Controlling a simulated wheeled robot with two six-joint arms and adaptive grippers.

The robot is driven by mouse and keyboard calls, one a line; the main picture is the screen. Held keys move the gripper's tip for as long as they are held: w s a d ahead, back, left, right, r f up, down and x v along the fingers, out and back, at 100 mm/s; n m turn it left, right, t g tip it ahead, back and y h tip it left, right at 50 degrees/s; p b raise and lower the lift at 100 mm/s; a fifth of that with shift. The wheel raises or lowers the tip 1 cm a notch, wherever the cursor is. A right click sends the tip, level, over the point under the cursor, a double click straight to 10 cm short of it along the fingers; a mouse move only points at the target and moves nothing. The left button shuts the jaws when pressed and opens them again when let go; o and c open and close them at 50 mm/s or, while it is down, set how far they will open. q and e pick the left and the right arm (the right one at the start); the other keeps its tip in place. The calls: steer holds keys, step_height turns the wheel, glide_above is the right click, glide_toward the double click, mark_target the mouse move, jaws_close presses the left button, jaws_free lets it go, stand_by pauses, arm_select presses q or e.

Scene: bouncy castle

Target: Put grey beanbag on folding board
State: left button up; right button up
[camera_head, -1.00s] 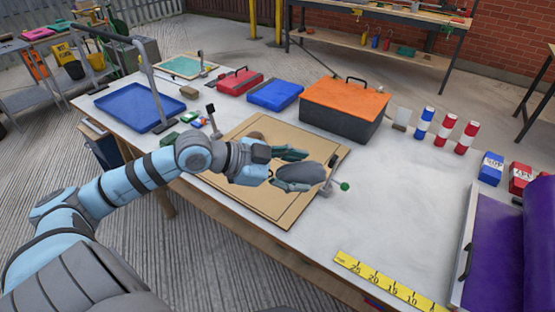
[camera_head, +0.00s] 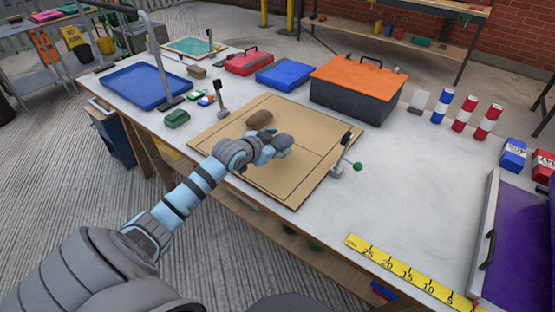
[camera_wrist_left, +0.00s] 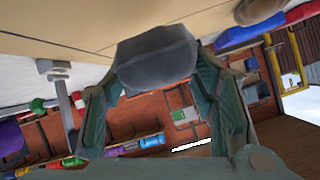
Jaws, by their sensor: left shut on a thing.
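The folding board (camera_head: 285,185) is a flat tan panel on the white worktable, with a clamp at its left and right edges. The grey beanbag (camera_head: 283,141) is in my left gripper (camera_head: 272,148), over the middle of the board. In the left wrist view the grey beanbag (camera_wrist_left: 155,58) sits between the two fingers of the left gripper (camera_wrist_left: 160,85), with the board (camera_wrist_left: 80,25) beside it. Whether the beanbag touches the board I cannot tell. A brown beanbag (camera_head: 259,118) lies on the board just behind the gripper. My right gripper is out of view.
A toggle clamp with a green knob (camera_head: 357,167) stands at the board's right edge, and a black-handled clamp (camera_head: 219,98) at its left. An orange-lidded toolbox (camera_head: 355,100) stands behind. A yellow ruler (camera_head: 405,275) lies at the front edge.

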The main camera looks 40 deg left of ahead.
mark_target(277, 164)
arm_select(q)
step_height(277, 164, down, 5)
steer(key=shift+r+b, duration=0.15)
steer(key=shift+b, duration=0.55)
steer(key=shift+r, duration=0.1)
steer(key=o, duration=1.6)
steer(key=p+v, duration=0.6)
steer(key=v, duration=0.5)
steer(key=shift+s+r, duration=0.1)
steer(key=shift+r, duration=0.15)
steer(key=shift+s+d+r, duration=0.1)
steer(key=shift+s+d, duration=0.05)
steer(key=shift+s, duration=0.3)
steer(key=shift+w, duration=0.1)
